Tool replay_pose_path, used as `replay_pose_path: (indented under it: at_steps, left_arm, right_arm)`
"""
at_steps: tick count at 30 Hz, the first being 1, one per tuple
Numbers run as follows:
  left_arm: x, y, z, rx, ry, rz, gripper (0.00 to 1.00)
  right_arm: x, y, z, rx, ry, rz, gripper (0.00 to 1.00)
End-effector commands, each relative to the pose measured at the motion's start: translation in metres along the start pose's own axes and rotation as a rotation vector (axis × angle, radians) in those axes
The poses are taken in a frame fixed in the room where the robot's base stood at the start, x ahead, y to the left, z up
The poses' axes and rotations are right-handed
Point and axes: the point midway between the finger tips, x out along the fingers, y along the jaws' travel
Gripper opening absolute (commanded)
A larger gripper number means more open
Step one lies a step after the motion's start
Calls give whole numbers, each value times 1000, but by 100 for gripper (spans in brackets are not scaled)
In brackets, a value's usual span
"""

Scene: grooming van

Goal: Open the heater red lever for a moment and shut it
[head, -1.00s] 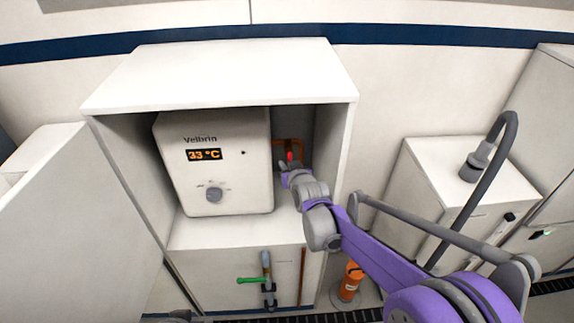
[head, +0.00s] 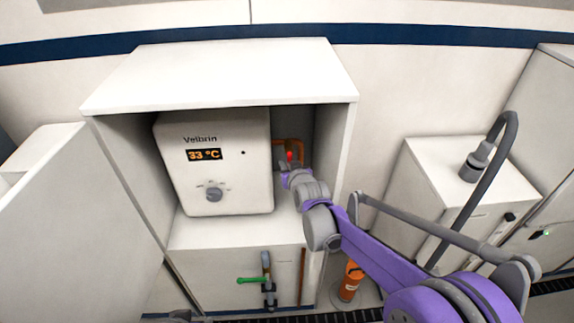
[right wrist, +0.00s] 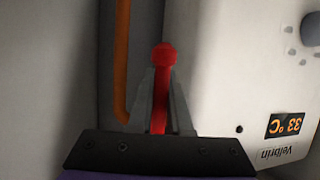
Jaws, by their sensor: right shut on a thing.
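The heater (head: 228,170) is a white box marked Velbrin, standing in an open cabinet. Its display (head: 204,155) reads 33 °C. The red lever (right wrist: 162,85) shows in the right wrist view, between the two grey fingers of my right gripper (right wrist: 160,105). Its round red tip sticks out past the fingertips. In the head view only a small red part of the lever (head: 289,156) shows, and my right gripper (head: 290,167) reaches into the cabinet beside the heater's right side. The gripper is shut on the lever.
An orange-brown pipe (right wrist: 121,60) runs close to the lever. The cabinet's right wall (head: 337,140) is near my right arm. A green-handled valve (head: 251,281) is below. An orange cylinder (head: 351,281) and a white cabinet with a hose (head: 462,180) stand at right.

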Motion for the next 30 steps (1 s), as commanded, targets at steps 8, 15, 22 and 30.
replay_pose_path:
  at_steps: [8,15,22,30]
  left_arm:
    - [0,0,0,0,0,0,50]
    - [-6,0,-4,0,3,0,50]
    - [-16,0,-13,0,9,0,50]
    - [-28,0,-23,0,17,0,50]
  right_arm:
    - [0,0,0,1,-3,0,0]
    - [-4,-1,0,12,-67,-5,0]
    - [-12,-2,3,40,-217,-16,0]
    - [-23,-5,8,76,-413,-32,0]
